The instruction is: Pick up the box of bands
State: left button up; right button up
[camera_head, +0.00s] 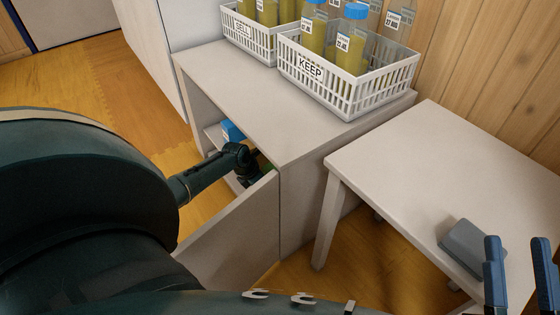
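A small grey box (474,248) lies on the white table at the right, near its front edge. It is the only box-like thing on that table, and I see no label that confirms it holds bands. My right gripper (517,242) is at the lower right, its two blue fingers apart with nothing visible between them.
A white basket marked KEEP (349,88) and one marked SELL (247,38) hold blue-lidded jars on the cabinet top (255,95). The cabinet door (235,232) stands open. A blue item (232,131) is inside. The white table (440,165) is otherwise clear.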

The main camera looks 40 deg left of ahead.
pick_arm(q)
jog(key=b+x, duration=0.2)
jog(key=x, duration=0.1)
jog(key=shift+a+f, duration=0.1)
jog(key=shift+f, duration=0.05)
jog(key=shift+w, duration=0.15)
pick_arm(e)
jog(key=r+n+y, duration=0.4)
jog(key=shift+d+t, duration=0.2)
jog(key=shift+t, duration=0.2)
pick_arm(q)
jog(key=shift+c, duration=0.6)
jog(key=c, duration=1.1)
pick_arm(e)
jog(key=shift+f, duration=0.1)
